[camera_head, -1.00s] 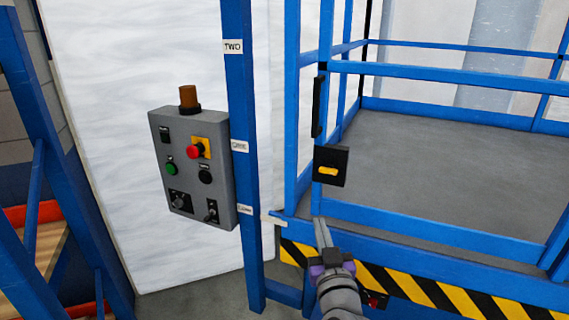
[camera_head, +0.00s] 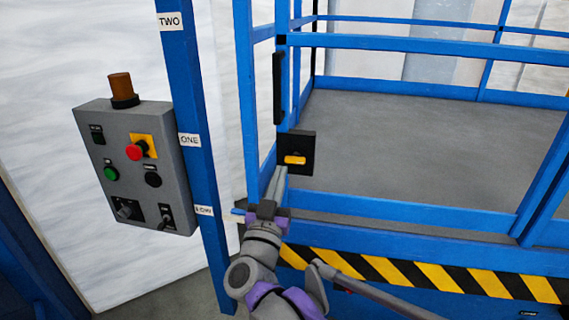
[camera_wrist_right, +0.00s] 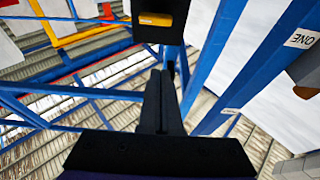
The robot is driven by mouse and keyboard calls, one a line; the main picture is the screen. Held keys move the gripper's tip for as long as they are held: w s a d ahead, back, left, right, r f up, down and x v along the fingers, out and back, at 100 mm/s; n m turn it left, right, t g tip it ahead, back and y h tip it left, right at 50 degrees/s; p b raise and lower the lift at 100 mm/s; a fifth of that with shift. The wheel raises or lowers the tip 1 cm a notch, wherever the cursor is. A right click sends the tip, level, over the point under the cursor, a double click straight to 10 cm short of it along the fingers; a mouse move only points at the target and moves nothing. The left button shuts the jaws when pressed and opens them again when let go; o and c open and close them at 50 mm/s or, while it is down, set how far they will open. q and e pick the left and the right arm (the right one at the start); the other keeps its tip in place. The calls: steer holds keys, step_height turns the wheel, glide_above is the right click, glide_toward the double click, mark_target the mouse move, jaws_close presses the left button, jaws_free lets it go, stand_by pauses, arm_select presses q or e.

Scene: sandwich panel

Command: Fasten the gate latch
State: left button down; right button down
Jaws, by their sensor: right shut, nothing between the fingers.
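The gate latch is a black box (camera_head: 295,153) with a yellow slider (camera_head: 295,160), mounted low on the blue upright of the gate (camera_head: 283,105). My right gripper (camera_head: 276,178) points up from below. It is shut and empty, with its tips just below and left of the latch box in the head view. In the right wrist view, the shut fingers (camera_wrist_right: 160,95) point toward the latch box (camera_wrist_right: 160,35), whose yellow slider (camera_wrist_right: 155,19) shows at the top. I cannot tell whether the tips touch the box. My left gripper is out of view.
A black handle (camera_head: 279,88) is on the gate upright above the latch. A grey control box (camera_head: 135,165) with buttons hangs on a labelled blue post (camera_head: 186,110) to the left. A blue rail (camera_head: 400,208) and a black-and-yellow striped edge (camera_head: 420,275) run along the platform's front.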

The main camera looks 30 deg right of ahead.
mark_target(296, 158)
steer(key=p+x, duration=0.1)
steer(key=x, duration=0.8)
steer(key=shift+w+d+r, duration=0.15)
steer(key=shift+w+r, duration=0.05)
steer(key=shift+w, duration=0.05)
steer(key=f, duration=0.3)
steer(key=shift+w+f, duration=0.15)
steer(key=shift+w, duration=0.05)
steer(key=shift+f, duration=0.4)
